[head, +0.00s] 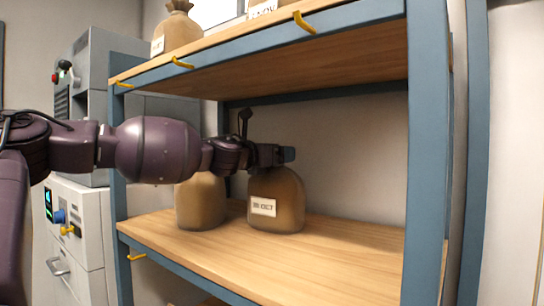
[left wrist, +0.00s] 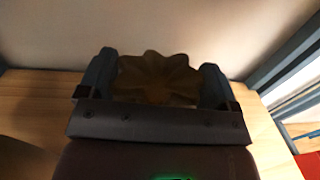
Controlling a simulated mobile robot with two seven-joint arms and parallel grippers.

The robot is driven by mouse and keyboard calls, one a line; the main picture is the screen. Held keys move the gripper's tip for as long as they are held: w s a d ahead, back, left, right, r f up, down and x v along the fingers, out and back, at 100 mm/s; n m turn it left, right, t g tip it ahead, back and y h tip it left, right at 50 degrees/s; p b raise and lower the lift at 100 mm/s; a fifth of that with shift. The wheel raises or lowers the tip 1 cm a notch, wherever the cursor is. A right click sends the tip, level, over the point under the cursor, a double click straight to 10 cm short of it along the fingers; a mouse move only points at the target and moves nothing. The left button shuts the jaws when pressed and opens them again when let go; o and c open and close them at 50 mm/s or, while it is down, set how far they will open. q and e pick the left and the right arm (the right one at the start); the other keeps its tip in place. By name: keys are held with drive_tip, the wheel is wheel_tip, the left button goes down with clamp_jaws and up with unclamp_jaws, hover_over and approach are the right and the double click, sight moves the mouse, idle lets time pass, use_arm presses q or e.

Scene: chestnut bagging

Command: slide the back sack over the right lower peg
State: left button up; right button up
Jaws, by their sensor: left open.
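Two brown sacks stand upright on the lower wooden shelf. The right-hand sack (head: 276,205) has a white date label; the other sack (head: 201,205) stands to its left. My left gripper (head: 283,154) is at the top of the right-hand sack, and in the head view it hides the sack's neck. In the left wrist view the open fingers (left wrist: 157,85) stand on either side of the gathered, frilled sack top (left wrist: 158,72). A yellow lower peg (head: 137,257) sticks out below the lower shelf's edge at the left. No other lower peg shows clearly. My right gripper is out of view.
The upper shelf (head: 255,48) is close above my left arm and carries another sack (head: 177,33). Yellow pegs (head: 304,22) line its edge. Blue posts (head: 427,150) frame the rack. The lower shelf (head: 345,255) is clear to the right. A grey machine (head: 90,235) stands left.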

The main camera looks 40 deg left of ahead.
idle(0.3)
use_arm(q)
clamp_jaws()
idle(0.4)
